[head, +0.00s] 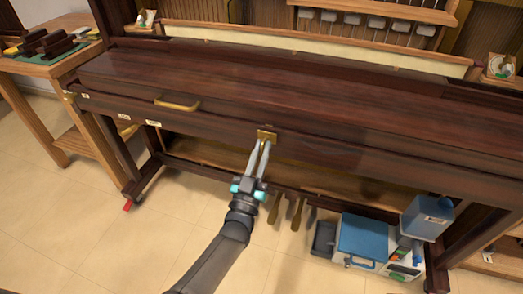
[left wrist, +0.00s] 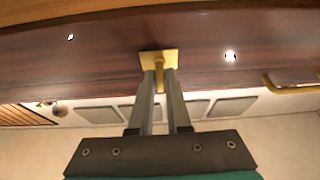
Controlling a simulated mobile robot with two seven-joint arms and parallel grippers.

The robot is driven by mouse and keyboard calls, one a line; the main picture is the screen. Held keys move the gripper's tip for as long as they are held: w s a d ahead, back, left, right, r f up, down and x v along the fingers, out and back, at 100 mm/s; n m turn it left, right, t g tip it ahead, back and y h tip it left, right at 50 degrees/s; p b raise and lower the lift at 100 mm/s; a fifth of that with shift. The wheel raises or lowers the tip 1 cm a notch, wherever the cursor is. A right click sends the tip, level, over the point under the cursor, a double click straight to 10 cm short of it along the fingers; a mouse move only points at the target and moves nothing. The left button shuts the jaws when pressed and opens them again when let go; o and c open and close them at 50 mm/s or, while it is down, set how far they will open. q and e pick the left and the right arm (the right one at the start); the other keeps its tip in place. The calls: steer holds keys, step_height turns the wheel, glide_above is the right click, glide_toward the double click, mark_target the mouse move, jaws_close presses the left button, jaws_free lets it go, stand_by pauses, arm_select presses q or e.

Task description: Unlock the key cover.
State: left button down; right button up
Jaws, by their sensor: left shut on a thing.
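The key cover (head: 230,83) is a long dark reddish-brown wooden lid, closed across the piano. A small brass lock plate (head: 267,134) sits on its front edge near the middle; it also shows in the left wrist view (left wrist: 158,57). A brass key or knob (left wrist: 159,82) sticks out from the plate. My left gripper (head: 264,149) is shut on this brass piece, its two fingers on either side of it. The fingers partly hide it. My right gripper is not in view.
A brass handle (head: 177,104) is on the cover's front, left of the lock. Brass pedals (head: 285,211) hang below. A blue box (head: 362,241) and a blue container (head: 427,217) stand at the lower right. A wooden side table (head: 40,68) is at the left. The tiled floor in front is clear.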

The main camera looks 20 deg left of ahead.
arm_select(q)
steer(key=c, duration=0.9)
jaws_free()
steer(key=p+v, duration=0.2)
steer(key=v, duration=1.3)
steer(key=shift+s+f, duration=0.1)
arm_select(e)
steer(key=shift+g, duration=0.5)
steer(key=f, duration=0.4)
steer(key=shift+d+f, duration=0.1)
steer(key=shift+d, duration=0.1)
